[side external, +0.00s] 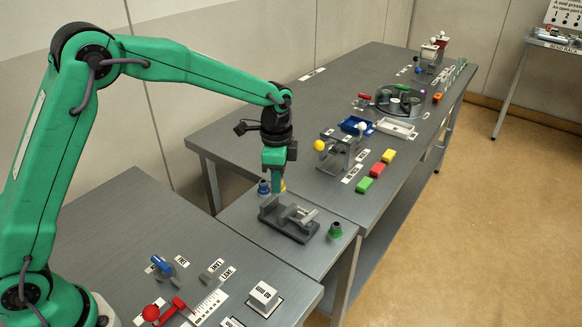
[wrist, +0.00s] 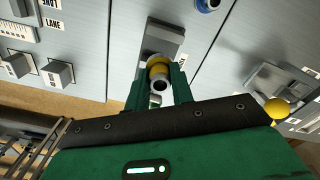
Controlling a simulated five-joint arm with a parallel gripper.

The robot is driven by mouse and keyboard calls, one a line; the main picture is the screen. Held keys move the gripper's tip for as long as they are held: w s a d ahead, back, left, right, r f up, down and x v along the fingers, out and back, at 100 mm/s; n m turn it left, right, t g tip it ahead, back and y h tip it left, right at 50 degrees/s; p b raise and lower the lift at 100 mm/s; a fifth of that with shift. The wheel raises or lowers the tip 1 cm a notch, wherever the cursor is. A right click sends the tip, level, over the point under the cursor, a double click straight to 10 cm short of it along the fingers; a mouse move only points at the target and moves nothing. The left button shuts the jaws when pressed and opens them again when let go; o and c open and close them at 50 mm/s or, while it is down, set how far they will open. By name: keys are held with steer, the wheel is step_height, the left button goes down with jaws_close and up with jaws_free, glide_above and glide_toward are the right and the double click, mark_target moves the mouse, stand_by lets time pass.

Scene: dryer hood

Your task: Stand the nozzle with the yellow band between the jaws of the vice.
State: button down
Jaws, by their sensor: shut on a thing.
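The nozzle with the yellow band (wrist: 159,66) is held between the two green fingers of my gripper (wrist: 160,80), its round opening showing in the wrist view. In the side view my gripper (side external: 276,186) points down just behind the vice (side external: 290,220), and only a bit of yellow (side external: 283,186) shows beside the fingers. The grey vice (wrist: 163,38) is partly hidden behind the nozzle in the wrist view. I cannot tell the nozzle's exact height or whether it touches the vice.
A blue-banded nozzle (side external: 263,187) stands left of my gripper, close by. A green-banded nozzle (side external: 335,231) stands right of the vice. A grey fixture with a yellow ball (side external: 319,145) stands further back on the long bench. The small bench is bare in front of the vice.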

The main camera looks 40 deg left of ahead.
steer(key=shift+f, duration=3.75)
steer(key=c, duration=1.1)
jaws_free()
step_height(320, 180, up, 7)
steer(key=shift+r, duration=0.4)
